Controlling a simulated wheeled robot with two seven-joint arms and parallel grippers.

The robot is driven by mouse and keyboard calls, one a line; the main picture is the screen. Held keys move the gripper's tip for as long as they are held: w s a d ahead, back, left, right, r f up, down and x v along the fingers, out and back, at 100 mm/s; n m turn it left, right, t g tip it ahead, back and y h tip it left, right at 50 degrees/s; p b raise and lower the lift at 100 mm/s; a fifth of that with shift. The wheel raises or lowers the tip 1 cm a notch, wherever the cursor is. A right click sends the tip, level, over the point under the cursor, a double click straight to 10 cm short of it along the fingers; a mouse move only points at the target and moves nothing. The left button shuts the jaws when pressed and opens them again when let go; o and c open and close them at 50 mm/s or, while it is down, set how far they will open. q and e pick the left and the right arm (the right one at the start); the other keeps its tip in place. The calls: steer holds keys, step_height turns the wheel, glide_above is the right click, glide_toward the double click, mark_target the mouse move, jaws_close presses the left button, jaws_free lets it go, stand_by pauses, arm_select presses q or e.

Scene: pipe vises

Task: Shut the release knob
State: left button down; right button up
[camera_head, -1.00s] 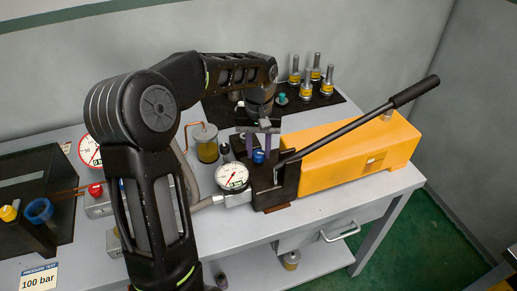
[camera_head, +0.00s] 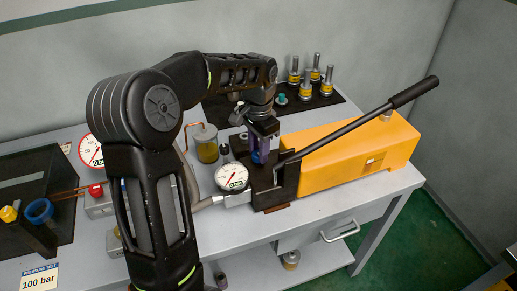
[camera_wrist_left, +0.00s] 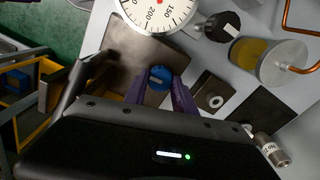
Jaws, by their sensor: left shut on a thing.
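The blue knob (camera_wrist_left: 158,77), with a pale bar mark on its top, sits on the dark block (camera_head: 287,186) at the front end of the yellow hand pump (camera_head: 345,150). My left gripper (camera_head: 261,156) comes down on it from above. In the left wrist view its purple fingers (camera_wrist_left: 160,84) lie on either side of the knob and are shut on it. In the head view the fingers hide most of the knob. My right gripper is in neither view.
A pressure gauge (camera_head: 231,177) stands just left of the block. A black knob (camera_wrist_left: 220,26) and a jar of yellow fluid (camera_head: 207,146) are close by. The long pump lever (camera_head: 345,127) slants up to the right. Several metal fittings (camera_head: 315,72) stand on a black mat behind.

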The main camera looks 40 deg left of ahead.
arm_select(q)
steer(key=shift+m, duration=0.4)
steer(key=c, duration=1)
jaws_free()
steer(key=shift+r, duration=0.1)
step_height(320, 180, up, 8)
steer(key=shift+f+b, duration=0.2)
steer(key=shift+b, duration=0.25)
